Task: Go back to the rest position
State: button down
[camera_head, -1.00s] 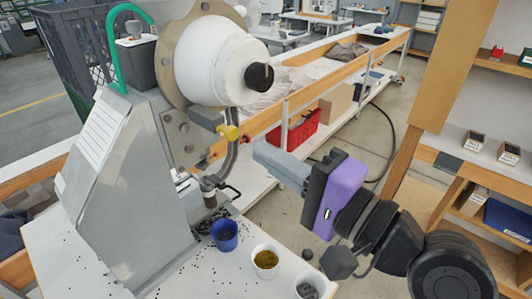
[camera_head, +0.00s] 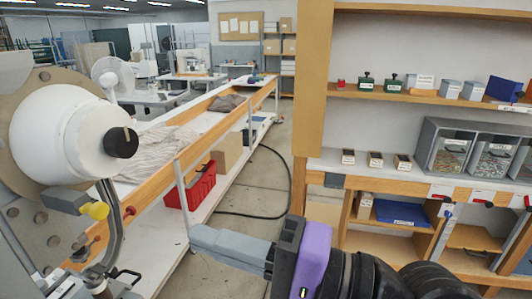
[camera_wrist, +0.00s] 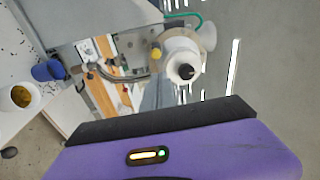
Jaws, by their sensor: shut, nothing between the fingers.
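My gripper (camera_head: 197,240) is at the lower middle of the head view, its grey fingers together and empty, pointing left toward the eyelet press. The press (camera_head: 75,140), with its white round housing and black knob, stands at the left edge of the head view. In the wrist view, my gripper's fingers (camera_wrist: 160,92) point up the picture toward the press housing (camera_wrist: 182,58). They look clear of the press, though the exact gap is hard to judge. The rest position itself is not marked by anything in view.
In the wrist view, a blue cup (camera_wrist: 48,71) and a white cup (camera_wrist: 22,96) stand at the left. A shelf unit (camera_head: 420,187) with bins and small boxes is on the right. A long bench with a red crate (camera_head: 190,187) runs behind. Floor between is open, with a black cable.

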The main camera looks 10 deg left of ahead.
jog(key=w+d+m+t+h, duration=0.2)
jog(key=w+d+t+h, duration=0.1)
jog(key=w+d+t, duration=0.6)
jog(key=s+d+f+m+t+h, duration=0.2)
jog(key=s+d+f+t+h, duration=0.2)
jog(key=d+f+t+h, duration=0.5)
jog(key=s+d+f+n+g+h, duration=0.2)
jog(key=s+f, duration=0.4)
jog(key=s, duration=0.4)
jog(key=s+d+f+n+g+h, duration=0.2)
jog(key=s+d+f, duration=0.3)
jog(key=s, duration=0.5)
jog(key=s+d+f+n+g+h, duration=0.1)
jog(key=s+d+f+g+h, duration=0.1)
jog(key=s+f, duration=0.5)
jog(key=s+d+g, duration=0.1)
jog(key=s+d, duration=0.1)
jog(key=shift+s+d+f+n, duration=0.15)
jog(key=shift+s+f+n, duration=0.15)
jog(key=shift+s+n, duration=0.1)
